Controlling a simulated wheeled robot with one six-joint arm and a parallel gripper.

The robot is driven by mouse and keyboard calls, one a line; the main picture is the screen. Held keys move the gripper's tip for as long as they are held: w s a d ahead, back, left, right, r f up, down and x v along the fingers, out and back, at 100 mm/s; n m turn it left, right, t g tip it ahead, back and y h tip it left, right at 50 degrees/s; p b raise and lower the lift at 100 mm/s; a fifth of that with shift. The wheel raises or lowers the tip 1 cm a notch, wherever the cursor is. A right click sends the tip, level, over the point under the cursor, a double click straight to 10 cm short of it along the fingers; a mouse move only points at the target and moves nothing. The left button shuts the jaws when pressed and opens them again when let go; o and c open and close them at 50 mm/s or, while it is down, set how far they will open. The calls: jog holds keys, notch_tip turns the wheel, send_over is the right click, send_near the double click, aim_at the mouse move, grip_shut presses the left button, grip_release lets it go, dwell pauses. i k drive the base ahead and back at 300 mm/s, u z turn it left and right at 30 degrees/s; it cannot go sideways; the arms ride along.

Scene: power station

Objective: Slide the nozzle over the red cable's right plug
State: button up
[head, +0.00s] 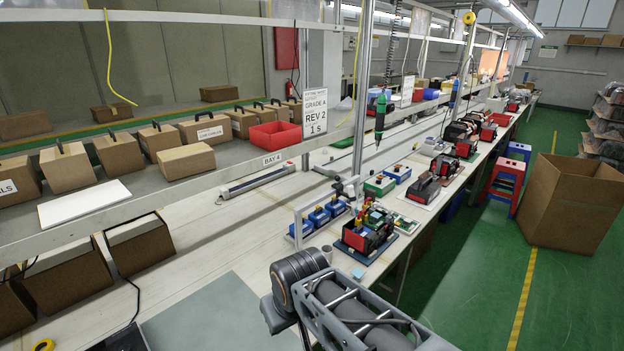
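A red-and-black power unit (367,233) stands on a dark blue mat on the bench, right of centre. My arm crosses the bottom of the picture, close in front of the unit. My gripper's fingers do not show.
Several blue units (319,216) stand left of the power unit. A green screwdriver (380,114) hangs above the bench. More red-and-black units (425,188) line the bench behind. A shelf with boxes (118,154) runs along the left. A grey mat (222,318) lies bare at front left.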

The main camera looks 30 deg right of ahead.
aim_at(339, 187)
jog(key=u, duration=3.4)
jog(key=k, duration=2.9)
jog(key=z, duration=1.6)
jog(key=i, duration=0.5)
jog(key=z, duration=0.1)
